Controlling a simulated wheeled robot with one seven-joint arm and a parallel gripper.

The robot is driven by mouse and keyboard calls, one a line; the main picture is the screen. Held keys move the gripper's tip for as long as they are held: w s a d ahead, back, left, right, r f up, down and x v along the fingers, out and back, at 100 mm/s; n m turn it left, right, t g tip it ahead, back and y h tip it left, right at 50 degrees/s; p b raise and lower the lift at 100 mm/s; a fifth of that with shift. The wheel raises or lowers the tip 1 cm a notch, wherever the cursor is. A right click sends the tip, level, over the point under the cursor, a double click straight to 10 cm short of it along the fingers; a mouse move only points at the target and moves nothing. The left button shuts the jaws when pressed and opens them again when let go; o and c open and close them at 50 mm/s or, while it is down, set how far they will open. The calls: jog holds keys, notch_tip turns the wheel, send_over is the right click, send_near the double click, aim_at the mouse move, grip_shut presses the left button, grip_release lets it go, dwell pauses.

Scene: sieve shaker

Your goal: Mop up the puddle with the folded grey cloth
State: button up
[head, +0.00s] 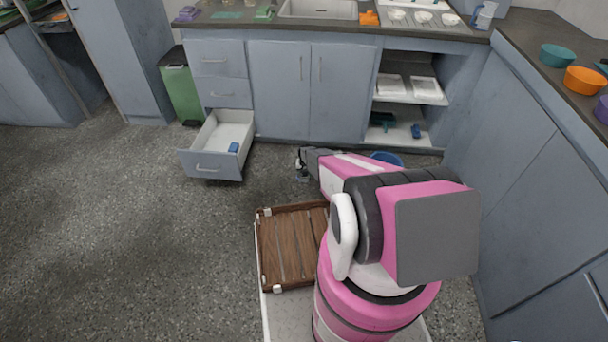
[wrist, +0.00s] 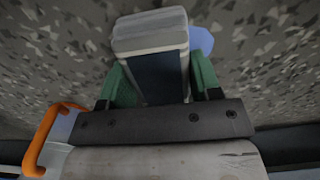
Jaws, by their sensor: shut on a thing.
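My gripper (head: 302,166) is low over the floor in front of the lower cabinets in the head view. In the wrist view, the green fingers of my gripper (wrist: 160,78) are shut on the folded grey cloth (wrist: 150,38), which has pale layered edges and a dark blue face. A pale blue patch, likely the puddle (wrist: 203,40), shows on the speckled floor just beyond the cloth's right edge. The cloth hides part of it, and I cannot tell whether they touch.
An open drawer (head: 212,168) with a small blue item juts out left of my gripper. A green bin (head: 181,90) stands at the cabinets. A slatted wooden tray (head: 272,250) is near my base. The left floor is clear.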

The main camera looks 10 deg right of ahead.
jog(key=shift+w+a, duration=0.25)
jog(key=shift+a, duration=0.55)
jog(key=shift+w+a, duration=0.25)
jog(key=shift+a, duration=0.5)
jog(key=shift+s+d+f, duration=0.1)
jog(key=shift+s+d, duration=0.2)
jog(key=shift+d, duration=0.55)
jog(key=shift+s+d, duration=0.25)
jog(key=shift+d, duration=0.55)
jog(key=shift+w+a, duration=0.3)
jog(key=shift+a, duration=0.55)
jog(key=shift+w+a, duration=0.25)
jog(key=shift+a, duration=0.6)
jog(key=shift+s+d, duration=0.3)
jog(key=shift+d, duration=0.6)
jog(key=shift+s+d, duration=0.25)
jog(key=shift+d, duration=0.6)
jog(key=shift+r, duration=0.2)
jog(key=shift+r, duration=3.45)
